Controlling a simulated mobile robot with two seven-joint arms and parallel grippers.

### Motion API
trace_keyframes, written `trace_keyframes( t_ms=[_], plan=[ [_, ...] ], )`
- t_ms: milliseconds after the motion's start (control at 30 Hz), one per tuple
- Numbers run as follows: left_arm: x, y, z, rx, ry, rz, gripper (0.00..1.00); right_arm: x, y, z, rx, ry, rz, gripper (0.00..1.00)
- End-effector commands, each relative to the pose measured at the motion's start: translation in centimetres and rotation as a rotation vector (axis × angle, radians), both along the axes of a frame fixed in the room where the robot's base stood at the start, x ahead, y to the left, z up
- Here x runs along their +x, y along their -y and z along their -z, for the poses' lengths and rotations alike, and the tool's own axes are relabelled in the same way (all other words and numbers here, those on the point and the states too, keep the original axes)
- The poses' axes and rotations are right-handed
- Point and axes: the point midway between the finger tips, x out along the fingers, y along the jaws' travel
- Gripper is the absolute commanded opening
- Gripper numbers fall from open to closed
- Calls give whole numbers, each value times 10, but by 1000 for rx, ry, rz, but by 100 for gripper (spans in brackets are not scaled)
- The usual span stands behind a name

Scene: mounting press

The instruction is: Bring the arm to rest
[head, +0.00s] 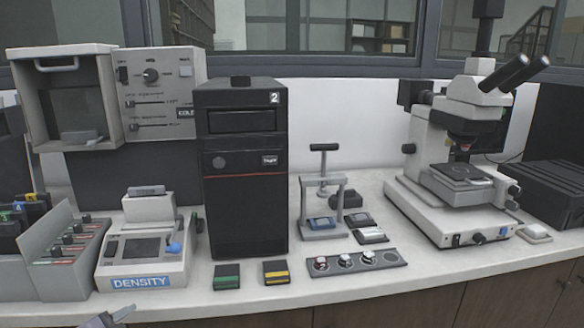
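Only a small grey tip of what looks like my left gripper (108,317) shows at the bottom left edge, below the density device. The rest of it is cut off, and whether its fingers are apart or together cannot be made out. Nothing is visibly held in the part that shows. My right gripper is out of view. The small grey press (323,183) with a dark T-handle stands upright on the bench, right of the black tower. A blue block sits on its base, apart from any gripper.
The white bench (240,306) holds a density device (145,262), a black tower (243,205), a microscope (455,195) and a grey strip (356,262) with several round pieces. A green block (227,276) and a yellow block (276,272) lie near the front edge.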

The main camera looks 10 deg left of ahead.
Motion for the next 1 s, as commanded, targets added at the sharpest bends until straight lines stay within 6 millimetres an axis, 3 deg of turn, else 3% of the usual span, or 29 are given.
trace_keyframes(
  t_ms=[33,200,400,633,1000],
  plan=[
    [-15,17,23,-79,-35,-8,49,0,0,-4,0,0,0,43],
    [-65,70,83,-314,-126,-51,49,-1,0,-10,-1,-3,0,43],
    [-127,129,128,-565,-215,-146,49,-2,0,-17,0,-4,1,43],
    [-169,170,146,-734,-265,-241,49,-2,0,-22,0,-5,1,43],
    [-176,177,149,-764,-273,-259,49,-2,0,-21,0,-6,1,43]
  ],
)
